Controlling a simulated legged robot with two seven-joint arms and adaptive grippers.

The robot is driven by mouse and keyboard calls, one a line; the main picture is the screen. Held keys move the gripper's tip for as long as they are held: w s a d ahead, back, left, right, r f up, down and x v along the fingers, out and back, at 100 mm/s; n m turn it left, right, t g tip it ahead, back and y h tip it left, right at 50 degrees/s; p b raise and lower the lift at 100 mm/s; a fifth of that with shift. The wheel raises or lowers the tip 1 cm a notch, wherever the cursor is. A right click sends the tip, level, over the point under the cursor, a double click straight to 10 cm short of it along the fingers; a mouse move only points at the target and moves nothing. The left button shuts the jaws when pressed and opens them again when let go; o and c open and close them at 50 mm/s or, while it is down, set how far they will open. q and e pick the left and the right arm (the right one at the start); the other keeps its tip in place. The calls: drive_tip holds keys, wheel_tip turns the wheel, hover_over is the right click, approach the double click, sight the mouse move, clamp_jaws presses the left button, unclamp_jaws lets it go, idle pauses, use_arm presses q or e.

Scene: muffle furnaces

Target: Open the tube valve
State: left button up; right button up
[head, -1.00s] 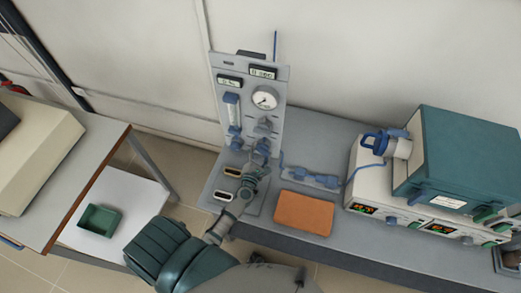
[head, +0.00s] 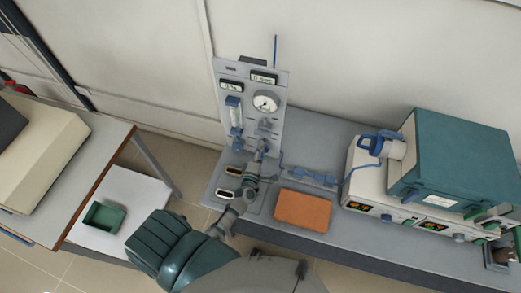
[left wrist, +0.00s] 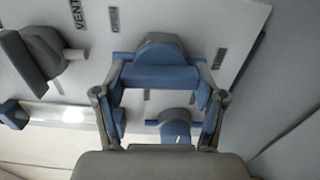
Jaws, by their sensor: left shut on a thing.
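A grey panel (head: 246,98) stands upright at the back of the bench, with a gauge, a clear flow tube and several valves. My left gripper (head: 264,146) reaches up to the panel's lower right part. In the left wrist view, my left gripper (left wrist: 160,88) is shut on the blue valve handle (left wrist: 160,76), whose grey round body is behind it. The handle lies across between the fingertips. Labels reading "VENT" and "OPEN" show on the panel. Another blue valve part (left wrist: 175,128) shows lower, between the fingers. In the head view my gripper largely hides the held handle.
A round gauge (head: 266,102) and a flow tube (head: 234,112) are close to my gripper. An orange block (head: 303,210) lies right of my forearm. A teal box (head: 455,160) sits on a white instrument at right. A green tray (head: 103,217) is at left.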

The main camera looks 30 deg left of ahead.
use_arm(q)
drive_tip(key=shift+s+d+f+m, duration=0.1)
drive_tip(key=shift+d+f+m, duration=0.2)
drive_tip(key=shift+m, duration=0.1)
drive_tip(key=o, duration=1)
drive_tip(key=shift+o, duration=0.8)
drive_tip(key=shift+r, duration=0.15)
drive_tip(key=v, duration=1.1)
drive_tip(key=shift+s, duration=0.4)
